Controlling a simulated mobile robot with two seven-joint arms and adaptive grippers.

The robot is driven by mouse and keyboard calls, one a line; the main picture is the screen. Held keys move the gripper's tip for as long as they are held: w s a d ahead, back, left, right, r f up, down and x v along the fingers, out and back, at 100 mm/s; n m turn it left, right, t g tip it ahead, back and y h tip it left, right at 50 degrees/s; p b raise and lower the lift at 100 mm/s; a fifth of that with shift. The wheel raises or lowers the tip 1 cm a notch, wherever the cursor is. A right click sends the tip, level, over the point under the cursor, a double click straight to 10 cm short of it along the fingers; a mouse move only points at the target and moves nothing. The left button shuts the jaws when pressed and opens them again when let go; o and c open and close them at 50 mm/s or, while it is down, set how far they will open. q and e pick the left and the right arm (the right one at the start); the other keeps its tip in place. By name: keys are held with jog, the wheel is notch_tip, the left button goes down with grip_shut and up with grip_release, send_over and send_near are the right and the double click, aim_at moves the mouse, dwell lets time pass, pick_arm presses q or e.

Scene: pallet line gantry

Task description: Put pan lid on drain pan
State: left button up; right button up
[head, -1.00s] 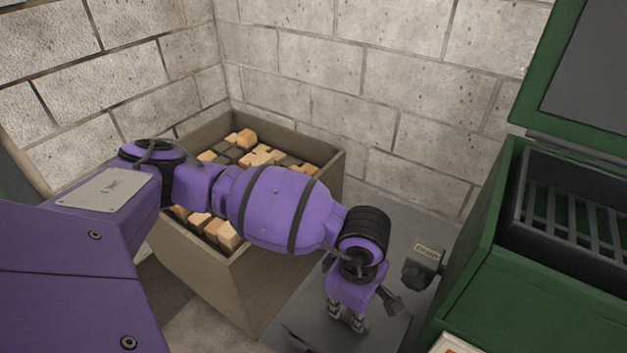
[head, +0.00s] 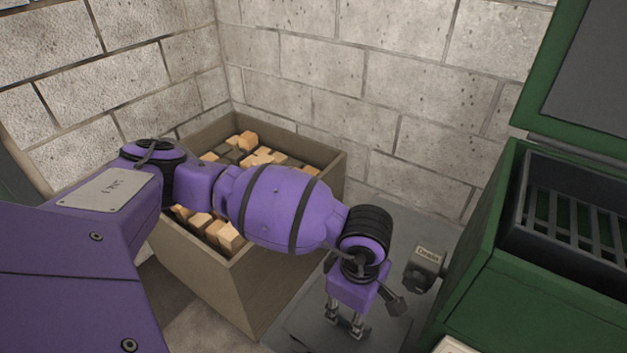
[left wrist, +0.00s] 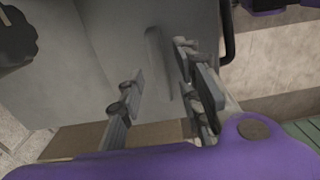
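My left gripper (head: 344,331) points down over a grey flat plate (head: 298,334) at the bottom of the head view. The plate may be the pan lid, but I cannot tell for sure. In the left wrist view, my left gripper (left wrist: 165,88) is open, with a clear gap between its fingers. A pale upright ridge (left wrist: 154,48) on the grey surface shows between and beyond the fingers; I cannot tell whether they touch it. I cannot make out the drain pan separately from the grey surfaces under the gripper. My right gripper is not in view.
A tan crate (head: 262,290) of wooden blocks stands beneath my left arm. A green cabinet (head: 545,295) with a dark slatted tray (head: 570,215) stands at right. Block walls close off the back.

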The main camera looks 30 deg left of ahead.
aim_at(350, 316)
pick_arm(q)
notch_tip(350, 316, up, 11)
dwell(0.3)
dwell(0.5)
